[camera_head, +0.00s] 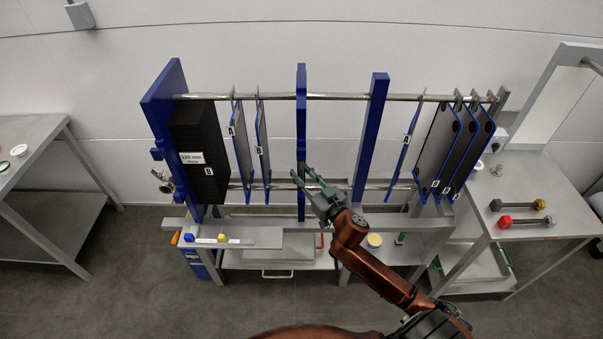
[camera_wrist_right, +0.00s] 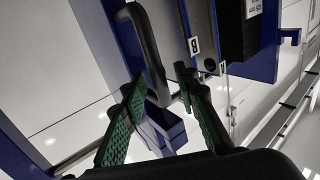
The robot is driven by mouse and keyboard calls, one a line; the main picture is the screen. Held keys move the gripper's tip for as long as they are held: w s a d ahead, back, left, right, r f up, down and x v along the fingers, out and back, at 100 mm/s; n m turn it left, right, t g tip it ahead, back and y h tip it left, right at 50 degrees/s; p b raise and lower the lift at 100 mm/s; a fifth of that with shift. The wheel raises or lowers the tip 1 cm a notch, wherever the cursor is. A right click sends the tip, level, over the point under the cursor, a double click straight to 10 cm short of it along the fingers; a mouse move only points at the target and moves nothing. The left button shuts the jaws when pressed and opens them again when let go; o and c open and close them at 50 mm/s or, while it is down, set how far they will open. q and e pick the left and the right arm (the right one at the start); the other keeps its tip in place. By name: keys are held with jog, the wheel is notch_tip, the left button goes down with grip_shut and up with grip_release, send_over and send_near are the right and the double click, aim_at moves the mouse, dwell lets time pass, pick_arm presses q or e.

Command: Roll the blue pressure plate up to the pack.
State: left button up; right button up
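The blue pressure plate (camera_head: 301,120) hangs edge-on from the rails near the middle of the frame. The pack (camera_head: 199,150), dark with a "120 mm" label, stands at the left against the blue end plate; a clear gap with hanging plates lies between. My right gripper (camera_head: 309,185) is at the lower part of the pressure plate. In the right wrist view, its green-padded fingers (camera_wrist_right: 158,100) are apart, with the lower end of a black handle (camera_wrist_right: 148,50) between or just beyond their tips; contact cannot be told. My left gripper is out of view.
Two thin plates (camera_head: 239,150) marked A and B hang between pack and pressure plate. Another blue upright (camera_head: 372,135) and several hanging plates (camera_head: 440,145) are to the right. Rails (camera_head: 335,97) run along the frame. Side tables (camera_head: 30,170) stand left and right.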

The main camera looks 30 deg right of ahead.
jog(key=shift+w, duration=0.3)
jog(key=shift+c, duration=0.7)
grip_shut()
